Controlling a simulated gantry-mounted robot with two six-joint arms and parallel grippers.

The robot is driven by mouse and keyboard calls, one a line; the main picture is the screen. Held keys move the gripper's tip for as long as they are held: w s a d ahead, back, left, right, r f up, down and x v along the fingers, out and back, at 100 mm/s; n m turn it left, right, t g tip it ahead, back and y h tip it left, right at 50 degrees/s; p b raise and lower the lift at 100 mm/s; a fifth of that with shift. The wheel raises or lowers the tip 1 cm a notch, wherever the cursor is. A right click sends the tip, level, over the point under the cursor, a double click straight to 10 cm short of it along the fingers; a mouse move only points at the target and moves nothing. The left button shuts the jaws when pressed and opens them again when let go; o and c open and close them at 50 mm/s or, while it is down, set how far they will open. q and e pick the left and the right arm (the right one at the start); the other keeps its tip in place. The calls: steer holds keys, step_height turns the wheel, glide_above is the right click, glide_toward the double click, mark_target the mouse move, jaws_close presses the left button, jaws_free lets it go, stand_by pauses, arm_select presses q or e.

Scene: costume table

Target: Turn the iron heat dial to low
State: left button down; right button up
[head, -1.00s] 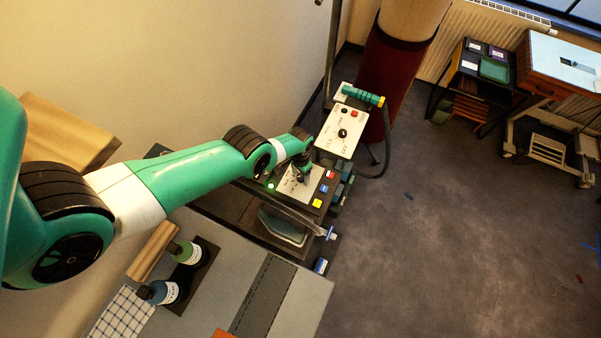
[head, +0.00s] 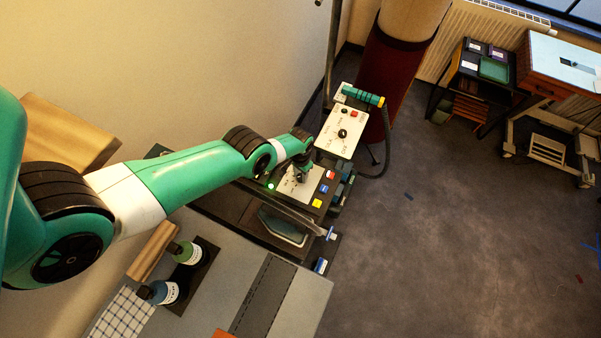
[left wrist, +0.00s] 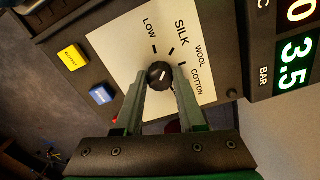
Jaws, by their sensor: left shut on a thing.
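The heat dial (left wrist: 160,75) is a black round knob on a white panel in the left wrist view. The panel (left wrist: 118,42) has marks for LOW, SILK, WOOL and COTTON. The dial's short white pointer slants up and to the right, roughly toward the wool side and away from LOW. My left gripper (left wrist: 161,83) is shut on the dial, with one finger on each side of it. In the head view the left gripper (head: 299,174) is over the white panel (head: 291,191) and hides the dial. My right gripper is not in view.
Yellow (left wrist: 72,57) and blue (left wrist: 101,95) buttons sit beside the panel. A lit display (left wrist: 297,60) reads 3.5 BAR. A white control box (head: 342,133) with another black knob stands behind. Two bottles (head: 166,292) are on the table in front.

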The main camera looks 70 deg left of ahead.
mark_target(300, 177)
arm_select(q)
steer(key=n, duration=0.6)
steer(key=shift+n, duration=0.4)
stand_by(0.4)
steer(key=c, duration=0.5)
jaws_free()
step_height(300, 177, up, 12)
steer(key=p, duration=1.2)
steer(key=shift+f, duration=0.15)
